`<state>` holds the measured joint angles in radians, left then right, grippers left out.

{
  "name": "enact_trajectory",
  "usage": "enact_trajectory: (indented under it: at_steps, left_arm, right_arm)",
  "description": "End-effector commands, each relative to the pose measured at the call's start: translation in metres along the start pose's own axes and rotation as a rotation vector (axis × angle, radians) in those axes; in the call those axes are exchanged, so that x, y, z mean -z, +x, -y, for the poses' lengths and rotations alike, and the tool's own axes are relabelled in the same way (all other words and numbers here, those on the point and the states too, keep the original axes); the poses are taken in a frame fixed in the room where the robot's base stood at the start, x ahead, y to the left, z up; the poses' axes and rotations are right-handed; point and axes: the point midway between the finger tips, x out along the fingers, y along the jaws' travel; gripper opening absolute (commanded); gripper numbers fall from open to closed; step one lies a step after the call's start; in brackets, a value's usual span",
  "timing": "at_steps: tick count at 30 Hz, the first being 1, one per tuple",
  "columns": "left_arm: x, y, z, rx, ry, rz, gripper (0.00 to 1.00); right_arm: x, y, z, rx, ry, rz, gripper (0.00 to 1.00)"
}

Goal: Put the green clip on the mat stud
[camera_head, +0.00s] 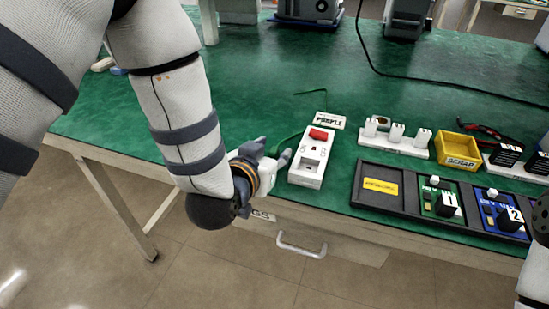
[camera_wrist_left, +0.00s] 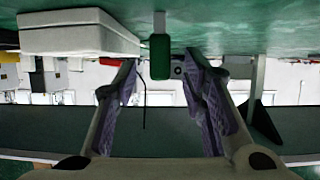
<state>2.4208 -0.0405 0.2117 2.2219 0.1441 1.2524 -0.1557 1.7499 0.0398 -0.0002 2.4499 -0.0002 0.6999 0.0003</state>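My left gripper (camera_head: 268,154) is low at the table's front edge, just left of a white box with a red top part (camera_head: 313,156). In the left wrist view its two purple-padded fingers (camera_wrist_left: 165,88) are spread apart. The green clip (camera_wrist_left: 160,57) shows as a small green block in the gap between them, near the tips; neither finger clearly touches it. I cannot make out the mat stud for certain. My right gripper is out of view.
The white box also shows close beside the fingers in the left wrist view (camera_wrist_left: 80,35). A black tray (camera_head: 375,210) with numbered modules, a white rack (camera_head: 398,145) and a yellow bin (camera_head: 460,150) stand to the right. The green table (camera_head: 230,85) is mostly clear behind.

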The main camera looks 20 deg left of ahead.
Motion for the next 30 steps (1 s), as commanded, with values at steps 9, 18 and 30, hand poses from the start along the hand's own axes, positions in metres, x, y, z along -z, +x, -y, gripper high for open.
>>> enact_trajectory:
  at_steps: [9, 18, 30]
  left_arm:
    - [-0.002, 0.015, 0.0, -0.001, 0.0, 0.004, 0.38]
    - [-0.002, 0.015, 0.0, -0.001, 0.0, 0.004, 0.0]
    - [0.021, 0.008, 0.002, 0.0, 0.001, -0.01, 0.0]
  right_arm:
    - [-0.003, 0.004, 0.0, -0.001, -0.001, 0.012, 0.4]
    - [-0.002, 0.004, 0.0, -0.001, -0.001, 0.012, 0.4]
    - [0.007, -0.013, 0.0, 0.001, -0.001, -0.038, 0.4]
